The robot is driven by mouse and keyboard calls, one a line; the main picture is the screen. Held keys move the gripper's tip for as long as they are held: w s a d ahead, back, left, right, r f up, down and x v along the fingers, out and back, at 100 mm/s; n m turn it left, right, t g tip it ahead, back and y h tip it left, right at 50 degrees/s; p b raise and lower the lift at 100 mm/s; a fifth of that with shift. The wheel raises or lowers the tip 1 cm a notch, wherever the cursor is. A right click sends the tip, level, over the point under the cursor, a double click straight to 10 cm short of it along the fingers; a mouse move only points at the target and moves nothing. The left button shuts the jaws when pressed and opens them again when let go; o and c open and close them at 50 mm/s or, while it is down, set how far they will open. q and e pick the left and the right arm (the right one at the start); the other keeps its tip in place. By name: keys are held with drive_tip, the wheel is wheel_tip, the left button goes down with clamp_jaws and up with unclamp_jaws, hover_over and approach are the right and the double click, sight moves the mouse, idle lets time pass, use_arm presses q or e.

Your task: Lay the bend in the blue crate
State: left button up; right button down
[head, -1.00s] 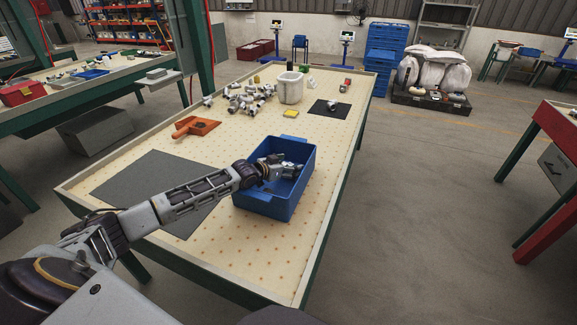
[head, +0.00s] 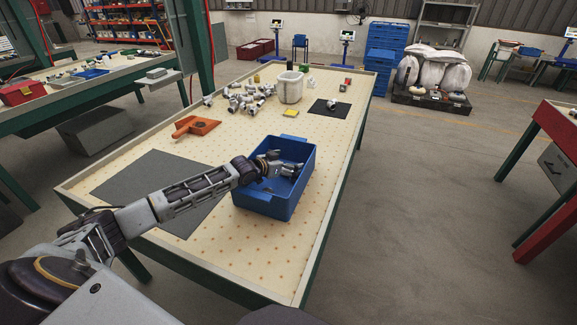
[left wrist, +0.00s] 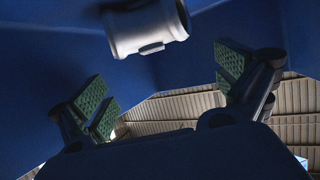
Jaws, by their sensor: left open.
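The blue crate (head: 262,203) stands on the perforated table, and its blue inner walls fill much of the left wrist view (left wrist: 190,60). A silver-grey bend (left wrist: 148,27) shows inside the crate at the top of the left wrist view, partly cut off by the frame edge. It also shows in the crate in the head view (head: 291,170). My left gripper (head: 274,160) is over the crate's inside. In the left wrist view its green-padded fingers (left wrist: 165,85) are wide apart with nothing between them, and the bend lies clear of them. My right gripper is out of view.
A pile of grey fittings (head: 243,99) and a white tub (head: 290,87) stand at the far end. An orange scoop-like tray (head: 196,127) is left of the crate. A dark mat (head: 329,110) bears another fitting. A grey mat (head: 135,180) lies bare at left.

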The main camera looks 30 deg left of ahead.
use_arm(q)
drive_tip(key=v, duration=0.7)
drive_tip(key=shift+p, duration=0.3)
